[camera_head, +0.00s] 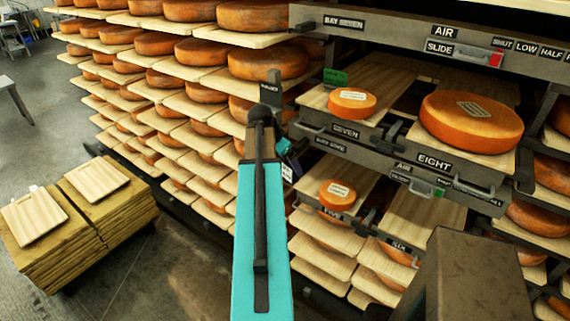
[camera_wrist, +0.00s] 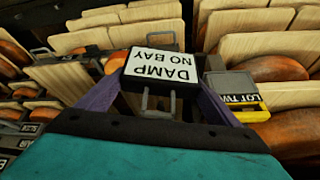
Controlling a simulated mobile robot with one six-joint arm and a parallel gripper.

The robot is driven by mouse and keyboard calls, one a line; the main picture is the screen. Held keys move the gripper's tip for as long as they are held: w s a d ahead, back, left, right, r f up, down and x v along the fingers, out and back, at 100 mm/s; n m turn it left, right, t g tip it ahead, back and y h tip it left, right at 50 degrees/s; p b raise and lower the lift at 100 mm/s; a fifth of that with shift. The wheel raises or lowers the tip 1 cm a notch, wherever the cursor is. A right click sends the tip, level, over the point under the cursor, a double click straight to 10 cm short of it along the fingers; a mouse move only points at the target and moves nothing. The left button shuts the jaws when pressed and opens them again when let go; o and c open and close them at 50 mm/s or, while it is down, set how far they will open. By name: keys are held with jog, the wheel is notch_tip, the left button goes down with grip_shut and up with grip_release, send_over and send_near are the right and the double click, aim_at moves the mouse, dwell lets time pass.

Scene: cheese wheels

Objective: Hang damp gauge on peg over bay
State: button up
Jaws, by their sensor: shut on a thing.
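The damp gauge (camera_wrist: 160,66) is a white plate with a dark edge, reading "DAMP" and "NO BAY", upside down in the wrist view. A grey wire loop hangs from its near edge. My gripper (camera_wrist: 158,98) is shut on it, with a purple finger at each side. In the head view my gripper (camera_head: 287,150) is mostly hidden behind my teal arm, left of the bay rails. The upper rail (camera_head: 345,22) has a bay label and a dark stub (camera_head: 306,25) at its left end. I cannot tell whether that stub is a peg.
Bays seven (camera_head: 345,131) and eight (camera_head: 434,163) hold orange cheese wheels on boards. A dark upright post (camera_head: 271,91) stands left of bay seven. A grey block with a yellow edge (camera_wrist: 236,95) is right of my gripper. Stacked boards (camera_head: 80,225) stand on the floor at left.

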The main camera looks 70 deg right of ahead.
jog(key=shift+s+d+f+b, duration=0.25)
jog(key=shift+d+f, duration=0.1)
jog(key=shift+d, duration=0.35)
jog(key=shift+s+d+f+b, duration=0.1)
jog(key=shift+d+f+b, duration=0.2)
jog(key=shift+d, duration=0.35)
jog(key=o, duration=1.1)
jog(key=shift+b+v, duration=1.85)
jog(key=shift+v, duration=5.05)
